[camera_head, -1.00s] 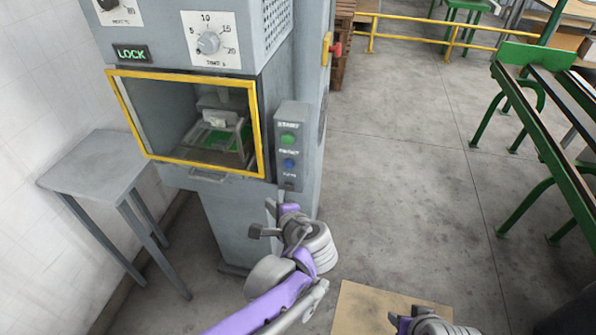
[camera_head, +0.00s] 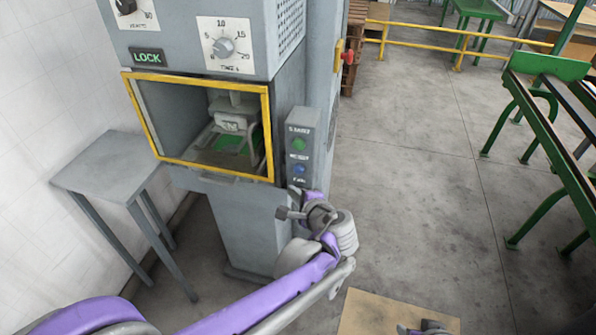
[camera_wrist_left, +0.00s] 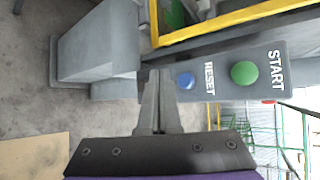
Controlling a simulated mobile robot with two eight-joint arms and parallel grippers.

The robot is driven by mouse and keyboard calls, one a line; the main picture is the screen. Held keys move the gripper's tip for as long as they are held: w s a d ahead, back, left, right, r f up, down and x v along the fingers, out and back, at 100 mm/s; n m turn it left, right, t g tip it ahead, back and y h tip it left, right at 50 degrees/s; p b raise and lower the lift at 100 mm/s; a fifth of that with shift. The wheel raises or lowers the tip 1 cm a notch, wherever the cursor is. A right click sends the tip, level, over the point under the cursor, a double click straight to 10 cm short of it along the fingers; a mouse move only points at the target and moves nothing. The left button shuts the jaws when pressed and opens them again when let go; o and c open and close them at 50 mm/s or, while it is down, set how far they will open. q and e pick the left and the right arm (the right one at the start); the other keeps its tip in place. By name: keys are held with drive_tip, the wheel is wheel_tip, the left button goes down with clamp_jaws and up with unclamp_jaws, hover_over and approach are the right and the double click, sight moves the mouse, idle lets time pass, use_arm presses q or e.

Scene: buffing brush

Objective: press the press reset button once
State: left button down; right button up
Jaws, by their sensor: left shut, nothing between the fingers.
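The grey button box (camera_head: 303,130) is mounted at the right front of the press. Its blue reset button (camera_head: 299,169) sits below the green start button (camera_head: 298,144). In the left wrist view the blue button (camera_wrist_left: 185,80) is labelled RESET and the green one (camera_wrist_left: 244,73) START. My left gripper (camera_head: 293,192) is shut and empty, its tips just below the blue button in the head view. In the wrist view the fingertips (camera_wrist_left: 158,73) appear beside the blue button; contact cannot be made out. My right gripper (camera_head: 428,328) is barely in view at the bottom edge.
The press (camera_head: 190,35) has a yellow-framed window (camera_head: 197,78) and a lit LOCK sign (camera_head: 147,57). A grey side table (camera_head: 100,165) stands left. A green-framed conveyor (camera_head: 545,110) is at right.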

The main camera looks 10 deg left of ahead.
sight(295, 173)
use_arm(q)
drive_tip(key=shift+w+d, duration=0.1)
drive_tip(key=shift+w, duration=2)
idle(0.4)
drive_tip(key=shift+w, duration=0.4)
drive_tip(key=shift+w, duration=0.55)
idle(0.5)
drive_tip(key=shift+s, duration=0.95)
drive_tip(key=shift+s, duration=2.55)
